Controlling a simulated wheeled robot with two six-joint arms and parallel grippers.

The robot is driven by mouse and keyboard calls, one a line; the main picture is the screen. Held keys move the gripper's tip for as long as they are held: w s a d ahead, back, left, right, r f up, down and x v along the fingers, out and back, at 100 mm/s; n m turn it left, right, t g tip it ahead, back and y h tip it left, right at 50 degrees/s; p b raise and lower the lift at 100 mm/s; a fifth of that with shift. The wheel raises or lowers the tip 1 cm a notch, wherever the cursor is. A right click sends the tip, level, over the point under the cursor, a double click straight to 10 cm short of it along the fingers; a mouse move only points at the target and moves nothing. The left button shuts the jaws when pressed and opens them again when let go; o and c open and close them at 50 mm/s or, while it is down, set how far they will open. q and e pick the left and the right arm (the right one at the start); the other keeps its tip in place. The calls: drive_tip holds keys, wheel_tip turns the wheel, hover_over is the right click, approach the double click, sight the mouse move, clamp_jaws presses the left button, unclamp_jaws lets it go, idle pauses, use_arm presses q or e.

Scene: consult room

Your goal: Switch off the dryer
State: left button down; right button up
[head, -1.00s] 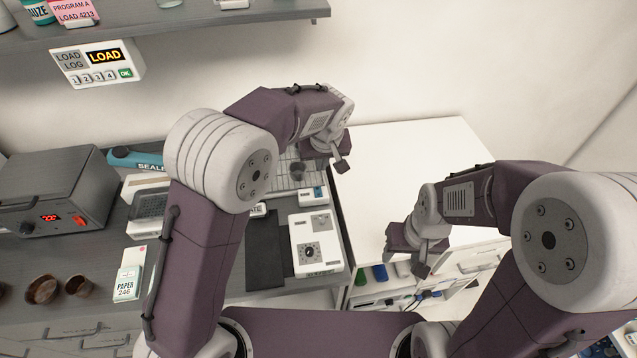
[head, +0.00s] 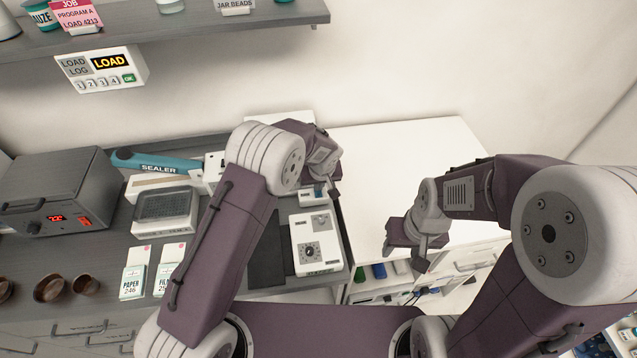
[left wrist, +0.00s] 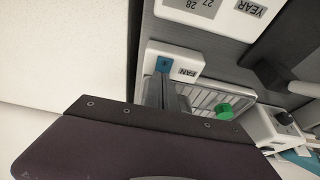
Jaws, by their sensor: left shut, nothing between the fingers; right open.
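A small white box (left wrist: 187,65) lettered FAN, with a blue switch (left wrist: 164,65), stands beside a wire rack (left wrist: 203,99) in the left wrist view. In the head view the white box (head: 308,192) is partly covered by my left arm. My left gripper (left wrist: 168,96) is shut and empty, its fingers close to the blue switch; I cannot tell whether they touch it. In the head view this gripper (head: 333,187) is above the counter's right end. My right gripper (head: 420,252) is open and empty over the front of the white cabinet. No label reading dryer shows.
A grey oven-like box (head: 55,190) with a red display stands at the left. A white dial box (head: 317,242) is just in front of the FAN box. A blue-handled sealer (head: 160,163) lies behind. A green-capped item (left wrist: 224,111) is at the rack. The white top (head: 400,150) is clear.

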use_arm(q)
drive_tip(key=shift+f, duration=0.15)
drive_tip(key=shift+f+b, duration=0.25)
drive_tip(key=shift+b, duration=0.35)
drive_tip(key=shift+r, duration=0.15)
drive_tip(key=shift+s+f, duration=0.25)
drive_tip(key=shift+s, duration=0.05)
drive_tip(key=shift+s+b, duration=0.55)
drive_tip(key=shift+r, duration=0.1)
